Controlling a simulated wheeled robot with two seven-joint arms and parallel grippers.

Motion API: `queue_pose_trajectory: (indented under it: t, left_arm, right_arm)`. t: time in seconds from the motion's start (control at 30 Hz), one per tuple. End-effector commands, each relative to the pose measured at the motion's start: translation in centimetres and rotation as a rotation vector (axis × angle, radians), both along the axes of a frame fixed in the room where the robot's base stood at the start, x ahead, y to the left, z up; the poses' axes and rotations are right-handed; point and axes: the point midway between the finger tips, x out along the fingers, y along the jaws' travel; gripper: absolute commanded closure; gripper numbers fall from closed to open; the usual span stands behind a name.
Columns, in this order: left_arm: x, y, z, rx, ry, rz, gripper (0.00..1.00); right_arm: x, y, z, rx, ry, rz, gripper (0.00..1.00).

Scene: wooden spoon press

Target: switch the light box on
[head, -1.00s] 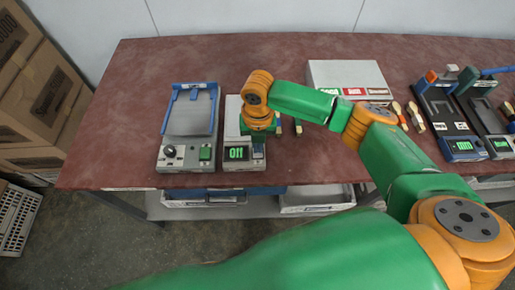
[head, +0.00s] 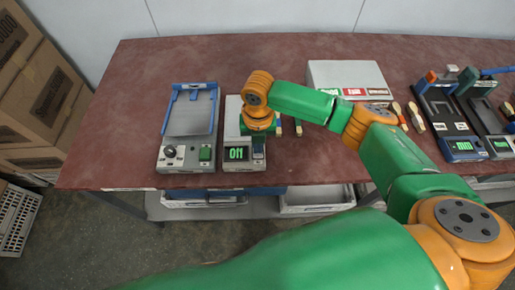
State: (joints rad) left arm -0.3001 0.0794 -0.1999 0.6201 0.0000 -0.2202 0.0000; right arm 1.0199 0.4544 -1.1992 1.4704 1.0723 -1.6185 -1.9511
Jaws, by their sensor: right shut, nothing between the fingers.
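The device I take to be the light box (head: 232,166) stands near the table's front edge, with a green display (head: 236,153) that appears to read OFF. A small dark blue control sits at the right of its front panel. My right gripper (head: 259,138) is shut and empty, pointing down over the right side of this device, just behind the control. My own wrist hides the fingertips, so I cannot tell whether they touch it. My left gripper is not in view.
A grey device with a blue frame, a knob and a green button (head: 187,128) stands close on the left. A white box with coloured labels (head: 346,76) is behind right. Wooden spoons (head: 414,117) and two dark presses with green displays (head: 450,122) are further right.

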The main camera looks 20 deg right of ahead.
Motion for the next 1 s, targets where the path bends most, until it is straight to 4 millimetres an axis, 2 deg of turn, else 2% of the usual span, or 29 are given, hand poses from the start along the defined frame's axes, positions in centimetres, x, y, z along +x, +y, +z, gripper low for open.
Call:
queue_pose_trajectory:
  t: [1.0]
  left_arm:
    - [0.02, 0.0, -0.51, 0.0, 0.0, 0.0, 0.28]
  right_arm:
    - [0.0, 0.0, -0.82, 0.0, 0.0, 0.0, 1.0]
